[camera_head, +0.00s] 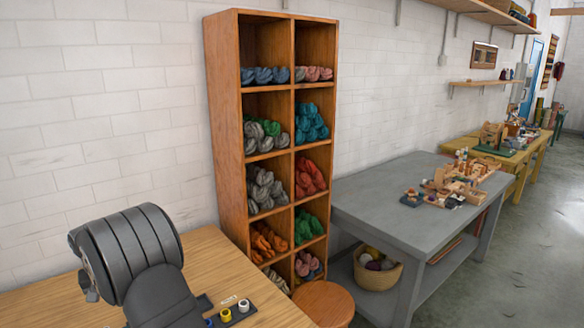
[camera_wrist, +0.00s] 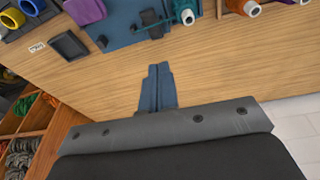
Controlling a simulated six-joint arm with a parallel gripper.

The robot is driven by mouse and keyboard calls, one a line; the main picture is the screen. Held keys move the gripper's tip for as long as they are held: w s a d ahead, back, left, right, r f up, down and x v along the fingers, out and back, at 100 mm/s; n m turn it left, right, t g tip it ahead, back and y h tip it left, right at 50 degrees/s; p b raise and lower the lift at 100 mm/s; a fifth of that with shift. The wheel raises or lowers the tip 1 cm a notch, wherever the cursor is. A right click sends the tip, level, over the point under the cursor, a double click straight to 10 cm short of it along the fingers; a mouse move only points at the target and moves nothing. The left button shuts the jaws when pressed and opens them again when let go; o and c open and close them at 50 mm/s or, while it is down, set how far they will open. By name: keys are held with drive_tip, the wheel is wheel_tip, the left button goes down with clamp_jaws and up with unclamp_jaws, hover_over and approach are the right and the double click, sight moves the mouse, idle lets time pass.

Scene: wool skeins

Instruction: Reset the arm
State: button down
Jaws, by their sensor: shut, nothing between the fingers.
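My gripper (camera_wrist: 159,68) shows in the wrist view as two blue-grey fingers, pressed together with nothing between them. It is over the wooden table (camera_wrist: 120,92), apart from the things on it. In the head view my dark grey arm stands at the lower left over the same table (camera_head: 50,303); the fingers are not visible there.
A wooden cubby shelf (camera_head: 228,130) with wool skeins (camera_head: 265,188) stands beside the table, with a round stool (camera_head: 322,298) in front. In the wrist view, a blue mat (camera_wrist: 118,42), a dark block (camera_wrist: 69,45) and thread spools (camera_wrist: 186,12) lie beyond the fingers.

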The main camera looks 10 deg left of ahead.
drive_tip(key=shift+m+t, duration=0.4)
drive_tip(key=shift+s+d+r, duration=0.25)
drive_tip(key=shift+s+r, duration=0.5)
drive_tip(key=shift+r, duration=0.05)
drive_tip(key=shift+s+d+r, duration=0.25)
drive_tip(key=shift+s+r, duration=0.5)
drive_tip(key=shift+r, duration=0.05)
